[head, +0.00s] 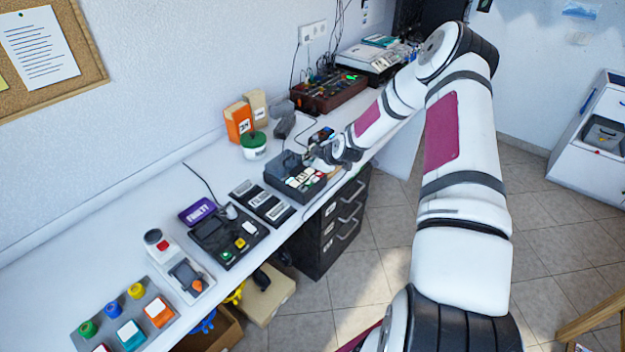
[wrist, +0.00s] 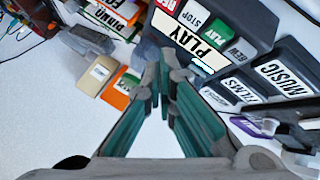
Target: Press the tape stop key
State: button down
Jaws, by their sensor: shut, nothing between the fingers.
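The tape player is a dark grey box (head: 284,163) on the white bench in the head view, with small pale keys on its front. In the wrist view its dark body (wrist: 238,18) fills the upper middle. The white key marked STOP (wrist: 195,14) sits between a red key marked REC (wrist: 168,4) and a green key marked PLAY (wrist: 217,32). In the head view the arm partly covers the fingertips.
Dark plates marked MUSIC (wrist: 285,70) and FILMS lie beside the player. An orange box (head: 238,122) and a green-lidded tub (head: 253,146) stand behind it. Button panels stand along the bench to the left; a brown device (head: 328,94) is farther back.

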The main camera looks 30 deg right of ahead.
aim_at(312, 179)
jog(key=shift+f+b, duration=0.4)
jog(key=shift+f, duration=1.1)
dwell(0.3)
jog(key=shift+f, duration=0.4)
jog(key=shift+f, duration=0.4)
dwell(0.6)
dwell(0.4)
jog(key=shift+r, duration=0.85)
jog(key=shift+r, duration=0.1)
jog(key=shift+r+p, duration=0.9)
jog(key=shift+r, duration=1.5)
